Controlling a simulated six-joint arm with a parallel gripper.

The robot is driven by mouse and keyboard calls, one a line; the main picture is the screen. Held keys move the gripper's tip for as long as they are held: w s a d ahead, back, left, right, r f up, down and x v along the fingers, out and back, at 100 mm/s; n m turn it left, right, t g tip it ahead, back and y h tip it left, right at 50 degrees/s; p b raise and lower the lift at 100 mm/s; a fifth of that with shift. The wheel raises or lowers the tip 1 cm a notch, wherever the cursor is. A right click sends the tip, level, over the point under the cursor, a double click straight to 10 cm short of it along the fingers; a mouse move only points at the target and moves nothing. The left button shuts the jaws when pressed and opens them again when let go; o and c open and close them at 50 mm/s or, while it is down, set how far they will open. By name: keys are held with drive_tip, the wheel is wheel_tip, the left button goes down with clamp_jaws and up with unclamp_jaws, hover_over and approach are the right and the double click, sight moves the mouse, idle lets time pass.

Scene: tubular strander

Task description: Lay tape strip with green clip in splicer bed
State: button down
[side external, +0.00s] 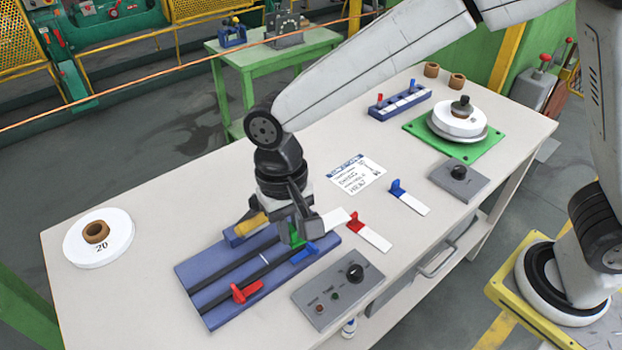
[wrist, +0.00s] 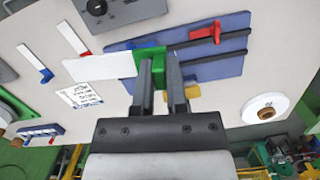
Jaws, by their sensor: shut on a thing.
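My gripper (side external: 293,222) is shut on the green clip (wrist: 150,58) of a tape strip, over the right end of the splicer bed. The clip is partly hidden behind the fingers in the side view (side external: 297,238). The white tape strip (wrist: 88,68) reaches out past the bed's edge; its end shows in the side view (side external: 335,217). The splicer bed (side external: 205,268) is a blue plate with dark lengthwise rails, a red lever (side external: 246,292), a blue lever (side external: 304,253) and a yellow part (side external: 250,225). I cannot tell whether the strip touches the bed.
A red-clip strip (side external: 374,239) and a blue-clip strip (side external: 414,204) lie right of the bed. A grey dial box (side external: 325,300) stands before it. A white reel (side external: 120,240) lies left, a printed card (side external: 357,174) behind. A blue rack (side external: 385,113) and green plate (side external: 487,147) stand farther right.

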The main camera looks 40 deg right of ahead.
drive_tip(key=a+f+n, duration=0.1)
drive_tip(key=a+n, duration=0.1)
drive_tip(key=a, duration=0.3)
hover_over(220, 291)
wheel_tip(220, 291, down, 8)
drive_tip(key=shift+w+r, duration=0.2)
drive_tip(key=shift+w, duration=0.1)
drive_tip(key=shift+f, duration=0.3)
idle(0.3)
drive_tip(key=shift+f, duration=3.05)
drive_tip(key=shift+f, duration=0.1)
